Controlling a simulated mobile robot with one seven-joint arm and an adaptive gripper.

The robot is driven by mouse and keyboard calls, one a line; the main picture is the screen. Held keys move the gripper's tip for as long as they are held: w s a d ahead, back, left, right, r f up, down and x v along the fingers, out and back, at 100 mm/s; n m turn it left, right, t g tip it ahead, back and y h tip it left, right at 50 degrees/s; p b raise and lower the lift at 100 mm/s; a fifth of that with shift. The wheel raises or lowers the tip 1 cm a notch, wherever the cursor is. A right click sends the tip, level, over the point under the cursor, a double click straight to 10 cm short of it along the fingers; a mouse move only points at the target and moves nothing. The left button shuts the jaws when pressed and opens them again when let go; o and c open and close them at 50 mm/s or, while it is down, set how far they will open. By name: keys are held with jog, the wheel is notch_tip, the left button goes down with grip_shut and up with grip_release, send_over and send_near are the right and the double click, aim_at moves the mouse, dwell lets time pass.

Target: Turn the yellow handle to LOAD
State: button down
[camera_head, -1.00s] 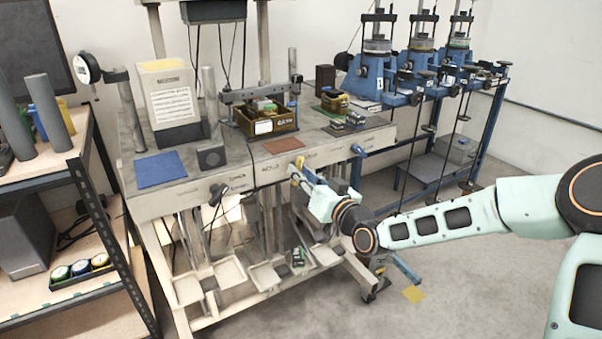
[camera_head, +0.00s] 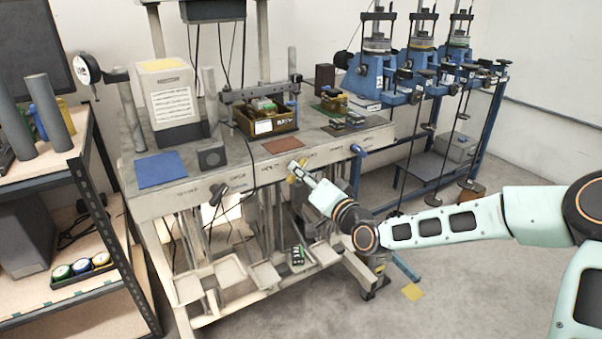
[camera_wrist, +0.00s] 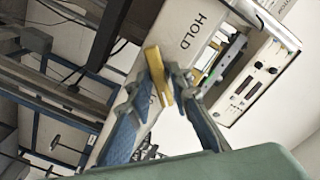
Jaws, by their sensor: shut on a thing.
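The yellow handle (camera_wrist: 157,74) is a short bar on the bench's pale front panel. In the wrist view it lies between my two fingertips, and the word HOLD is printed on the panel beside it. My gripper (camera_wrist: 161,84) is shut on the handle. In the head view, my gripper (camera_head: 299,172) reaches the panel from the right, and a bit of the yellow handle (camera_head: 292,179) shows at its tips. The fingers partly hide the handle there. I cannot read the LOAD label clearly.
A black handle (camera_head: 219,189) and a blue handle (camera_head: 357,150) sit on the same panel, left and right. Pale trays (camera_head: 227,271) are below. A brown mat (camera_head: 283,145) and a parts box (camera_head: 262,124) lie on the bench top. Open floor lies to the right.

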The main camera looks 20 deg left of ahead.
jog(key=c, duration=2)
grip_release()
jog(key=shift+o, duration=0.2)
jog(key=shift+d, duration=0.1)
jog(key=v, duration=1.1)
jog(key=shift+s+d, duration=0.25)
jog(key=shift+s, duration=0.1)
